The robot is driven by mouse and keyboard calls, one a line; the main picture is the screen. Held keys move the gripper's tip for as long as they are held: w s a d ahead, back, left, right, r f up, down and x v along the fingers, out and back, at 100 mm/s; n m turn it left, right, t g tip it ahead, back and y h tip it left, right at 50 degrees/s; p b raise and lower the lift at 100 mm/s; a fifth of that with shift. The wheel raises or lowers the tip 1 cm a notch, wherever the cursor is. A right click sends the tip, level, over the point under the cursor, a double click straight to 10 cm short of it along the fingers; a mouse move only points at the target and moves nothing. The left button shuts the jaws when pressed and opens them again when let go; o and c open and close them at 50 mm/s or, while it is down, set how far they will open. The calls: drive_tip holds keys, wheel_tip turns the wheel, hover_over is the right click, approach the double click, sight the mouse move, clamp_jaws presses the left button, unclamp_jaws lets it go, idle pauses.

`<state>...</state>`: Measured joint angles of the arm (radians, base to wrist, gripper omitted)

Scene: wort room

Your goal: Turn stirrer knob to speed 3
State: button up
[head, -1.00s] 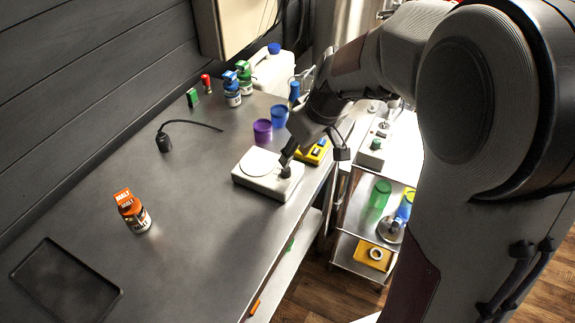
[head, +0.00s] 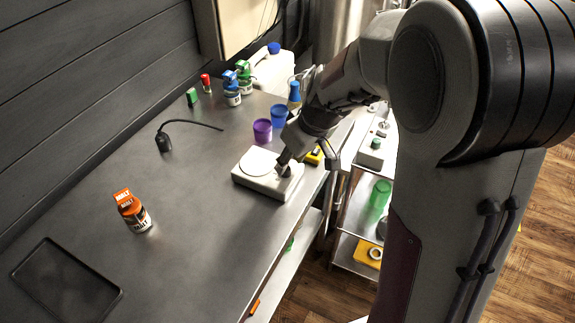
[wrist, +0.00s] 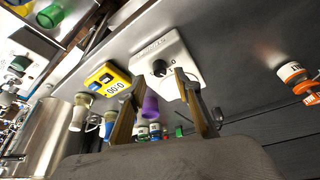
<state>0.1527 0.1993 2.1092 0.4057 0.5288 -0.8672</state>
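The stirrer (head: 262,183) is a low white box with a round white plate, near the bench's right edge. It also shows in the wrist view (wrist: 180,48), with its black knob (wrist: 159,68) on the front and printed marks around it. My gripper (wrist: 157,76) is open, its two fingers apart on either side of the knob in that view. I cannot tell whether they touch it. In the head view my gripper (head: 306,162) reaches down over the stirrer's right end, and a finger is close to the knob (head: 284,171). The knob's pointer setting is too small to read.
A yellow device (wrist: 107,80) with a display stands close beside the stirrer. A purple cup (head: 262,130) and a blue cup (head: 279,115) are just behind.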

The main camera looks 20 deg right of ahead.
sight(287, 170)
drive_tip(key=shift+x, duration=1.75)
clamp_jaws()
